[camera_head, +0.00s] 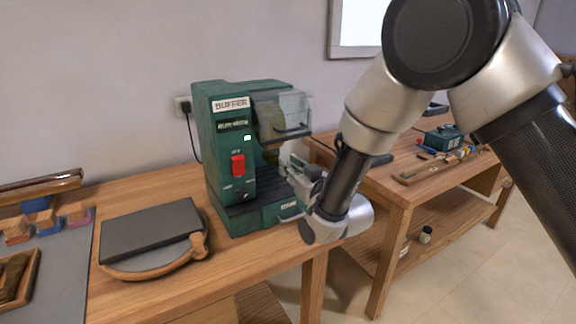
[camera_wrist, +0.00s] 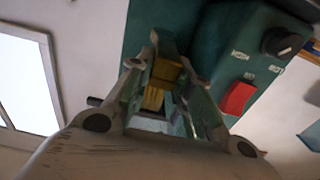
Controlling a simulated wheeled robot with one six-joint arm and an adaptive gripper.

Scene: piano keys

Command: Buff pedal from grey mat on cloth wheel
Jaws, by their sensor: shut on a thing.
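The green buffer machine (camera_head: 229,150) stands on the wooden bench, with a clear guard at its upper right. A tan cloth wheel (camera_head: 270,142) shows partly under the guard. My gripper (camera_head: 289,168) is at the machine's right side, close to the wheel opening. In the wrist view, my gripper (camera_wrist: 165,65) is shut on a brass-coloured piece (camera_wrist: 166,72), which I take for the pedal. The fingers hide most of it, and I cannot tell whether it touches the wheel. The grey mat (camera_head: 68,262) lies at the left of the bench.
A dark flat slab (camera_head: 150,230) lies on a rounded wooden piece left of the machine. Small blocks sit on the mat. A second bench (camera_head: 400,185) with tools stands at right.

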